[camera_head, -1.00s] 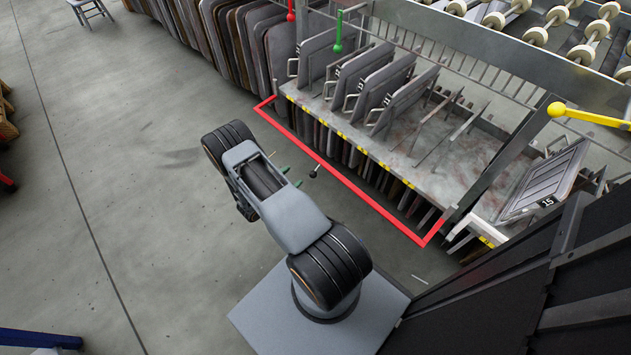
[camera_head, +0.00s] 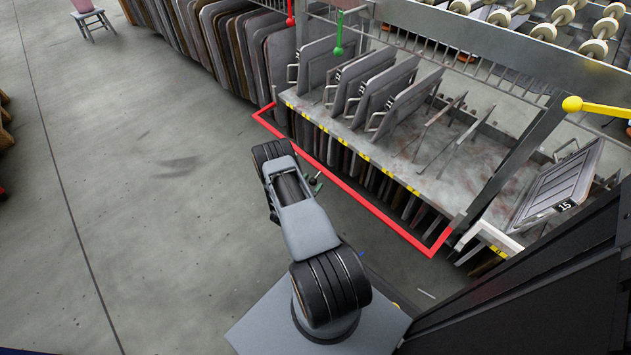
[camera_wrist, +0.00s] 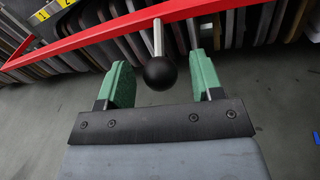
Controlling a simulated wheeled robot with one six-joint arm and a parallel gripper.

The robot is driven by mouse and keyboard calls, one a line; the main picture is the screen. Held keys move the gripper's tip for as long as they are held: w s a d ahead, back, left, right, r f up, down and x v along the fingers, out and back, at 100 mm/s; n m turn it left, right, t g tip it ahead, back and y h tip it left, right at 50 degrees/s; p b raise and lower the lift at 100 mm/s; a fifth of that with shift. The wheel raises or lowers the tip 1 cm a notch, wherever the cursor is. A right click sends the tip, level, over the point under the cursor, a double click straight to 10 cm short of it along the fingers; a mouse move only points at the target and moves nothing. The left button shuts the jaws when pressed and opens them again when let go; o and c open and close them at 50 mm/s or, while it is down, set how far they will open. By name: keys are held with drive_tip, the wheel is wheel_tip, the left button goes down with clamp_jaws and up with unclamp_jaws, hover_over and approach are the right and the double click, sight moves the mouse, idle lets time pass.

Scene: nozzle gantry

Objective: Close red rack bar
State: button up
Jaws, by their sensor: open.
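The red rack bar (camera_head: 345,185) is a U-shaped frame standing out from the front of the rack, below its shelf edge. In the wrist view the red bar (camera_wrist: 105,38) crosses the top at a slant. A pale rod with a black ball knob (camera_wrist: 162,72) comes off the bar toward my gripper. My gripper (camera_wrist: 163,85) is open, with its green fingers on either side of the knob and a gap visible on both sides. In the head view my gripper (camera_head: 316,184) is largely hidden behind my arm, close to the bar.
The rack shelf (camera_head: 400,150) carries several upright grey plates (camera_head: 385,90), with more plates packed below it. A tilted panel marked 15 (camera_head: 560,185) stands at right. A chair (camera_head: 92,20) is far back left. Open floor (camera_head: 150,200) lies left of my arm.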

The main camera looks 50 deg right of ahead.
drive_tip(key=shift+w+d+b, duration=0.15)
drive_tip(key=shift+d+b, duration=0.15)
drive_tip(key=shift+d, duration=1.1)
clamp_jaws()
